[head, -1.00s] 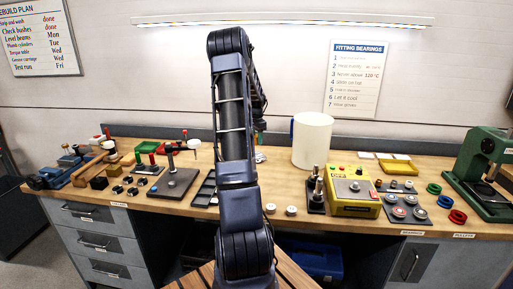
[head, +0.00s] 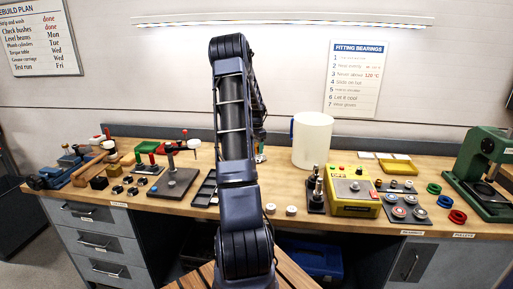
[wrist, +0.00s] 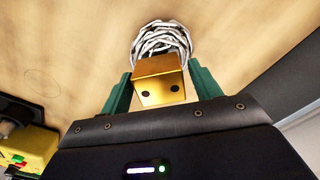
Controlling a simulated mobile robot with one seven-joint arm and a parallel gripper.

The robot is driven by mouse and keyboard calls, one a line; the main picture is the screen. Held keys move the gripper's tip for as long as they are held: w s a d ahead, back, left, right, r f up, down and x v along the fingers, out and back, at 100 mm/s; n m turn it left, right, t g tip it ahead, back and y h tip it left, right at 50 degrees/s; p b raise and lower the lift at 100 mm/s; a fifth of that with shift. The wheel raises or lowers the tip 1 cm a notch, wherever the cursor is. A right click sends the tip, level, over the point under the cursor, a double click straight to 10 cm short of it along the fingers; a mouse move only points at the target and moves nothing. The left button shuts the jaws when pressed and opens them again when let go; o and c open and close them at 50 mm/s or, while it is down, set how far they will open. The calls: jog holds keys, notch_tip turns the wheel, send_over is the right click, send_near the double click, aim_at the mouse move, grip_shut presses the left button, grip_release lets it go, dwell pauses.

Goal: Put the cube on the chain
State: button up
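The cube (wrist: 160,82) is gold, with two dark dots on the face toward the camera. The chain (wrist: 161,38) is a silver coiled heap on the wooden bench top, just beyond the cube. The cube covers the near part of the chain in this view, and I cannot tell whether they touch. In the head view my arm hides the cube and the chain.
The bench (head: 282,190) is wooden. Right of my arm stand a white cylinder (head: 312,140) and a yellow box with controls (head: 352,196); the box also shows at the wrist view's left edge (wrist: 35,147). A dark plate with a post (head: 174,185) lies left. Bare wood surrounds the chain.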

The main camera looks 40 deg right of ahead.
jog(key=shift+r, duration=0.1)
notch_tip(320, 180, up, 11)
jog(key=s+a+r+n+t, duration=0.1)
jog(key=s+a+r+n, duration=0.1)
jog(key=a+r, duration=0.45)
jog(key=s+a+r+n, duration=0.15)
jog(key=a+r, duration=0.25)
jog(key=a, duration=0.5)
jog(key=s+a+r+n+t, duration=0.1)
jog(key=s+a+r+n, duration=0.3)
jog(key=s+a, duration=0.6)
jog(key=s+a+r+n+t, duration=0.15)
jog(key=s+a+n, duration=0.5)
jog(key=a, duration=0.75)
jog(key=s+a+f+n, duration=0.1)
jog(key=s+a+n, duration=0.1)
jog(key=s, duration=0.4)
jog(key=s+a+f+n+t, duration=0.1)
jog(key=s+a+f+n, duration=0.1)
jog(key=s+a, duration=0.2)
jog(key=shift+s+a, duration=0.35)
jog(key=shift+s, duration=0.5)
